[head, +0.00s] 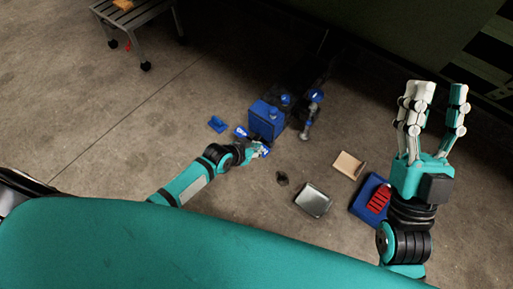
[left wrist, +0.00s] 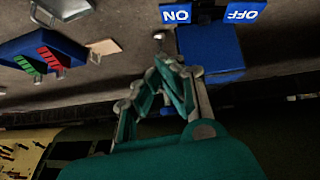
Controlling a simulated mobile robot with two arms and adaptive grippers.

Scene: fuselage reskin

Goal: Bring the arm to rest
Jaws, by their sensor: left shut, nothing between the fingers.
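My left arm reaches in from the left in the head view. Its gripper (head: 261,150) is small there, close to a blue box (head: 266,120), and whether it touches the box cannot be told. In the left wrist view the left gripper's fingers (left wrist: 170,85) are drawn together with nothing between them. The blue box (left wrist: 212,48) shows behind them, with blue "ON" (left wrist: 177,14) and "OFF" (left wrist: 241,13) labels beside it. My right gripper (head: 434,95) points up at the right of the head view, its fingers apart and empty.
A silver tray (head: 313,201), a tan board (head: 349,165) and a blue case (head: 369,199) with red pieces lie right of the left gripper. Blue tools (head: 314,103) stand beside the box. A grey step stand (head: 136,20) is at upper left. The left floor is mostly clear.

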